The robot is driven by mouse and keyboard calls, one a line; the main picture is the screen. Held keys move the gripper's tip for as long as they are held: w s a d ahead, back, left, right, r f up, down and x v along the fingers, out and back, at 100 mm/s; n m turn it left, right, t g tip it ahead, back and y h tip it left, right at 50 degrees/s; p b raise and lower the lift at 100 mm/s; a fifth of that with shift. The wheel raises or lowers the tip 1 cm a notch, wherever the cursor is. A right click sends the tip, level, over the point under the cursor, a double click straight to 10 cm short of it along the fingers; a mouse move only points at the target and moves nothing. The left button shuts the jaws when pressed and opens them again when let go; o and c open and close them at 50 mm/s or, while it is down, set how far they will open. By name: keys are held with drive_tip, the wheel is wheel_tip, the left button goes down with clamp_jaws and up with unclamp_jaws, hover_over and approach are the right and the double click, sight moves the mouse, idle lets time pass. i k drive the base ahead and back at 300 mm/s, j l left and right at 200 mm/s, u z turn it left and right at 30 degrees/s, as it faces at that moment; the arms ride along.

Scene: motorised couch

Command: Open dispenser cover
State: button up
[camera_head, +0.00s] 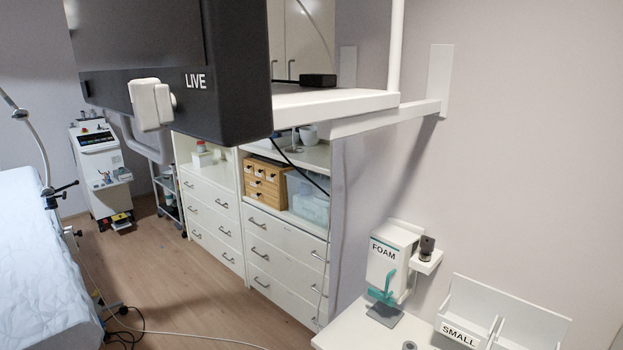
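A white dispenser labelled FOAM (389,257) is mounted at the lower right, above a white counter. A teal lever (387,288) sticks out at its lower front, with a grey tray (384,315) below. The dispenser's white front looks closed, but I cannot make out a separate cover or its seam at this size. A small white bracket holding a dark cylindrical item (427,246) is beside the dispenser on the right. My gripper is not in view.
A large dark unit marked LIVE (235,85) and a white wall shelf (335,102) fill the upper middle. A white holder labelled SMALL (459,334) stands right of the dispenser. White drawers (283,240) stand behind. A blue-covered couch (40,260) is at left.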

sight(389, 250)
drive_tip(key=i+j+z, duration=0.4)
drive_tip(key=j+z, duration=0.15)
drive_tip(key=i+j+z, duration=0.1)
drive_tip(key=j+z, duration=0.2)
drive_tip(key=j, duration=0.2)
